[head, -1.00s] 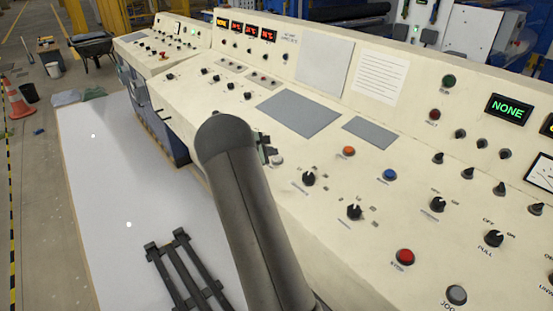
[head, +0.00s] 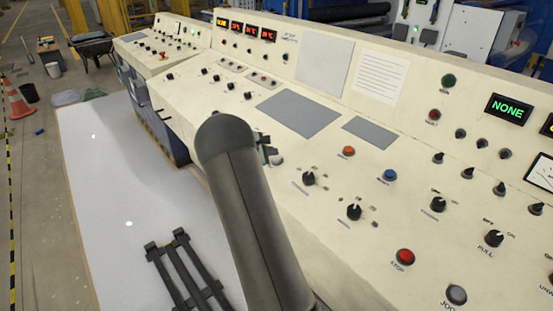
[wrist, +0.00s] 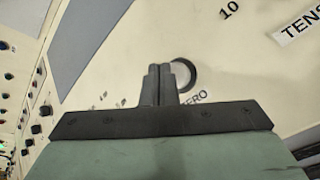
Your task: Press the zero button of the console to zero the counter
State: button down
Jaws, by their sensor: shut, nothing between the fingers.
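The zero button is a pale round button (wrist: 186,74) with a dark rim in the wrist view, with the lettering "ZERO" (wrist: 193,97) beside it. It also shows as a whitish knob (head: 277,160) in the head view. My gripper (wrist: 157,70) is shut and empty. Its fingertips overlap the button's left side in the wrist view; I cannot tell whether they touch it. In the head view my gripper (head: 264,148) is mostly hidden behind my dark arm, just beside the button. A row of small lit displays (head: 248,28) is at the upper left, too small to read surely.
The cream console (head: 225,115) carries several knobs, an orange button (head: 348,151), a blue button (head: 389,175) and a red stop button (head: 405,257). A green display (head: 508,109) reads "NONE". Flat grey panels (head: 298,113) lie behind my gripper.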

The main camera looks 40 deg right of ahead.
jog(key=shift+d+f+b, duration=0.1)
jog(key=shift+f+b, duration=0.3)
jog(key=shift+d+f+b, duration=0.1)
jog(key=shift+f+b, duration=0.35)
jog(key=shift+f, duration=0.05)
dwell(0.6)
jog(key=shift+r, duration=0.1)
jog(key=shift+a+r+p, duration=0.2)
jog(key=shift+r+p, duration=0.2)
jog(key=shift+r, duration=0.35)
jog(key=r+p, duration=0.1)
jog(key=r, duration=0.1)
jog(key=a+r+p, duration=0.1)
jog(key=r, duration=0.2)
jog(key=shift+p, duration=0.35)
dwell(0.8)
